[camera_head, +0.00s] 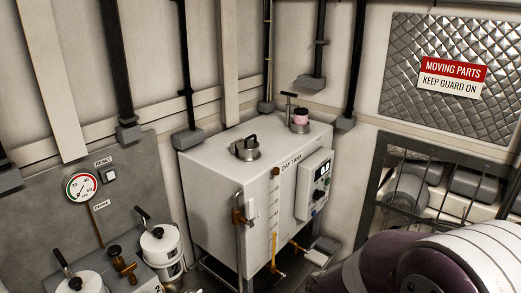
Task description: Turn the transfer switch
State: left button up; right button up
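No part in view carries a label naming it a transfer switch, and I cannot identify one with certainty. A pale control box (314,186) is mounted on the side of the white day tank (218,190). Neither of my grippers is in view.
A grey panel at left holds a gauge (82,187) and reset button (110,175). Lidded white canisters (160,243) stand below it. A large dark-and-white rounded form (440,262) fills the lower right corner.

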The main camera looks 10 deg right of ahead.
aim_at(317, 194)
jog(key=i+l, duration=0.15)
jog(key=l, duration=0.2)
jog(key=i+l, duration=0.2)
jog(key=l, duration=0.15)
jog(key=i+l, duration=0.15)
jog(key=l, duration=0.15)
jog(key=i+l, duration=0.15)
jog(key=l, duration=0.2)
